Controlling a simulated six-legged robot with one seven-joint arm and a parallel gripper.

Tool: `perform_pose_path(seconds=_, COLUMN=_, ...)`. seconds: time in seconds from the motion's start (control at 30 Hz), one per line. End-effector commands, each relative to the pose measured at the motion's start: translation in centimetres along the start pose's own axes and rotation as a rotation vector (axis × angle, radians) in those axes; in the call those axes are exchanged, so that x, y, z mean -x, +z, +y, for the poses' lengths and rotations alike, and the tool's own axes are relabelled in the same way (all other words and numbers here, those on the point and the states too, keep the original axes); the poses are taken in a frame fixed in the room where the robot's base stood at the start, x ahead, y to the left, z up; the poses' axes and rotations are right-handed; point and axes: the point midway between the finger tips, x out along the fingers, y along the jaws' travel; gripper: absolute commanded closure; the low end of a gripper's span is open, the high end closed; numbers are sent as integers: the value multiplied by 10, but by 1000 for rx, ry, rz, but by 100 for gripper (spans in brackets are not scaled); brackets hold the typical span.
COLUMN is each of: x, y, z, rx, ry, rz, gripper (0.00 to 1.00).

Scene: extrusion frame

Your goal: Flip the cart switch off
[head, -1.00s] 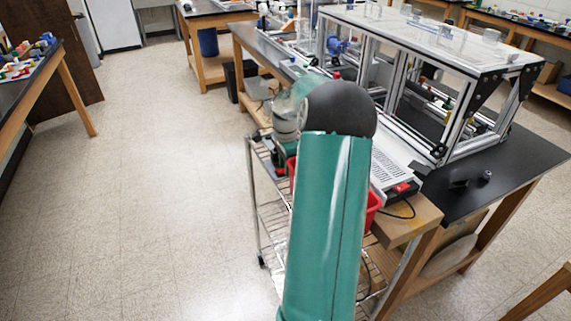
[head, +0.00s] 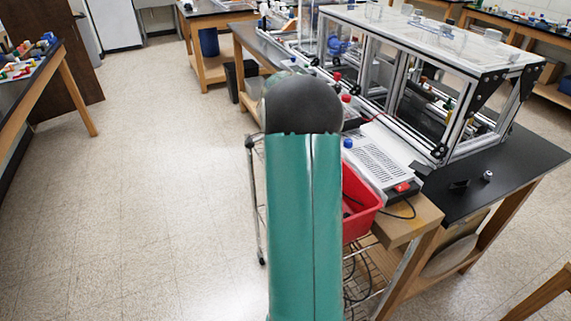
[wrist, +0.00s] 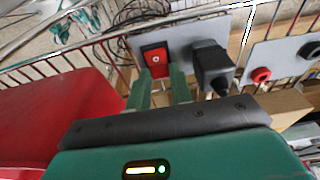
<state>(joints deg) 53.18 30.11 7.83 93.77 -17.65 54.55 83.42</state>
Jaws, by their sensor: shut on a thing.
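The cart switch (wrist: 156,57) is a red rocker in a dark surround on a grey panel (wrist: 186,40), at the upper middle of the wrist view. My gripper (wrist: 162,73) reaches up to it with two green fingers, one at each lower side of the switch. The fingers are shut on the switch. Which way the rocker is tipped is too small to tell. In the head view my own arm hides the gripper and the switch.
A black plug (wrist: 212,66) sits in the same panel, right of the switch. Another panel with red and black sockets (wrist: 262,74) is further right. A red bin (head: 360,207) stands on the wire cart, and shows at left in the wrist view (wrist: 45,125). Cables hang behind.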

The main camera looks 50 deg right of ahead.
Motion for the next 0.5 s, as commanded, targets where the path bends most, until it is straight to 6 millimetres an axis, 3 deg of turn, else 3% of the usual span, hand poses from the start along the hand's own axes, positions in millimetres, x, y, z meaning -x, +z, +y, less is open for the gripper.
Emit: perform_pose_path(seconds=0.5, x=1, y=3, z=0, rx=0, ry=-1, rz=105, gripper=100)
